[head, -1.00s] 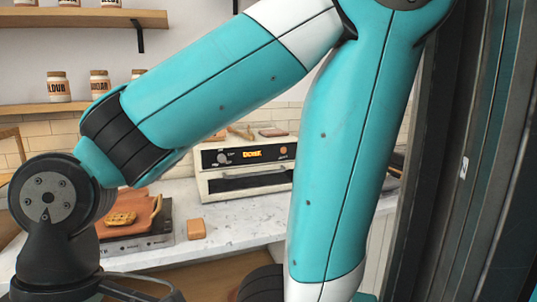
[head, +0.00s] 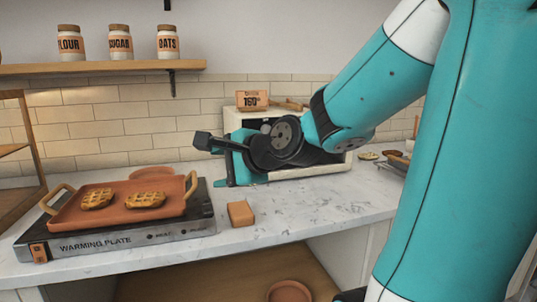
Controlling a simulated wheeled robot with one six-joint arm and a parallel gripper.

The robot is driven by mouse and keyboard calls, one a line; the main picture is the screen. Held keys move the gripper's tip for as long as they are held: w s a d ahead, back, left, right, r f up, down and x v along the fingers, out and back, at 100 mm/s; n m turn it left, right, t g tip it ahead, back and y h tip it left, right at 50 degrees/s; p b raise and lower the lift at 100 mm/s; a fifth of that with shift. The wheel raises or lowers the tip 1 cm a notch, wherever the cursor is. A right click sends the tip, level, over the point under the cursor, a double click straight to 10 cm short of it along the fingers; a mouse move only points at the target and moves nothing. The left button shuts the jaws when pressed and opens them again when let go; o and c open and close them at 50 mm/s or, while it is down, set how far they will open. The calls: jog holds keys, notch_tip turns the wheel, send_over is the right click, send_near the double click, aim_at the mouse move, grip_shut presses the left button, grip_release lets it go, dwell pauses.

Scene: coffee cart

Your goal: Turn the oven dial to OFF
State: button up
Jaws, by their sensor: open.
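The oven (head: 233,120) is a pale box standing on the counter against the tiled wall. My arm crosses in front of it and hides most of its front. The oven dial is hidden behind my wrist and gripper. My gripper (head: 212,162) is in front of the oven's left side, with its jaws apart and pointing left. I see nothing between the jaws. I cannot tell how far the gripper stands from the oven front.
A warming plate (head: 130,240) bears an orange tray (head: 72,213) with two waffles. An orange block (head: 240,213) lies on the marble counter (head: 305,213). A small "160°" sign (head: 252,100) stands on the oven. A shelf (head: 100,68) holds jars. Clear counter lies right of the block.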

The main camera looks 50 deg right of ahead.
jog(key=s+d+r+m+t+h+b, duration=0.1)
jog(key=s+d+m+h+b, duration=0.1)
jog(key=d+m+h, duration=0.5)
jog(key=s+d+r+m+t+h+b, duration=0.1)
jog(key=s+d+m+t+h, duration=0.15)
jog(key=d+m, duration=0.75)
jog(key=shift+n+g, duration=0.35)
jog(key=shift+n, duration=0.35)
jog(key=p+x, duration=0.9)
jog(key=x, duration=0.2)
jog(key=p+x, duration=0.5)
jog(key=x, duration=0.1)
jog(key=shift+s+d+f+p, duration=0.15)
jog(key=shift+s+d+p, duration=0.05)
jog(key=shift+d+p, duration=0.1)
jog(key=c, duration=0.9)
